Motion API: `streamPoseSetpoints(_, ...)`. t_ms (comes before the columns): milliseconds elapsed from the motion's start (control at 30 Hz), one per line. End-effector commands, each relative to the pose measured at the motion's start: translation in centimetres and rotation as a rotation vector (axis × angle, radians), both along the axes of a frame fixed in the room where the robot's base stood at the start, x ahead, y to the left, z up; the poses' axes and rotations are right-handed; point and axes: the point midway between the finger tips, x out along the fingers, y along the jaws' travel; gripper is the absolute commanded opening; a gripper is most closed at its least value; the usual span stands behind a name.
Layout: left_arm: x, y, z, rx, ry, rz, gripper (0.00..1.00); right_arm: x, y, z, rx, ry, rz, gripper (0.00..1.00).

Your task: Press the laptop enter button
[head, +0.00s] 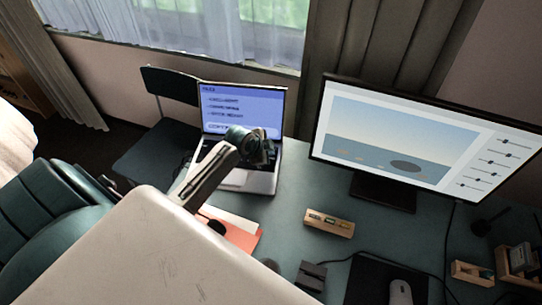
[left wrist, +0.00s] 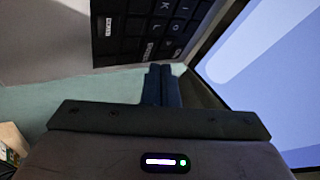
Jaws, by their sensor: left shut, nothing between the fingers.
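The open laptop stands on the desk, with its lit blue screen (head: 243,108) upright behind my left gripper (head: 262,150). That gripper is in front of the laptop and hides much of the keyboard in the head view. In the left wrist view, the left gripper's two dark fingers (left wrist: 160,72) are together and empty. Their tips appear close to the edge of the black keyboard (left wrist: 135,28), with the laptop screen (left wrist: 270,75) to the right. Some keys carry white labels, too small or blurred to identify enter surely. Contact cannot be told. My right gripper is out of view.
A large monitor (head: 410,140) stands right of the laptop on the teal desk (head: 300,185). A small wooden block (head: 329,223) and orange and white papers (head: 243,238) lie nearer. A dark chair (head: 150,150) stands behind left.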

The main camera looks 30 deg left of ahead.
Motion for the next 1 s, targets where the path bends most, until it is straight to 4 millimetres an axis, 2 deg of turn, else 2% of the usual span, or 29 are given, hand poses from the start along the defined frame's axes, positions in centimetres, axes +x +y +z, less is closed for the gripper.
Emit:
streamPoseSetpoints(233,0.0,0.0,0.6,0.0,0.0,0.0,0.0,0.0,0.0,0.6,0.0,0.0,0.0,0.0)
streamPoseSetpoints(700,0.0,0.0,5.1,0.0,0.0,0.0,0.0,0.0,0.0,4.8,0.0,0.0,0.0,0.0)
streamPoseSetpoints(1000,0.0,0.0,5.0,0.0,0.0,0.0,0.0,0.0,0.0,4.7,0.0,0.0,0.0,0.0)
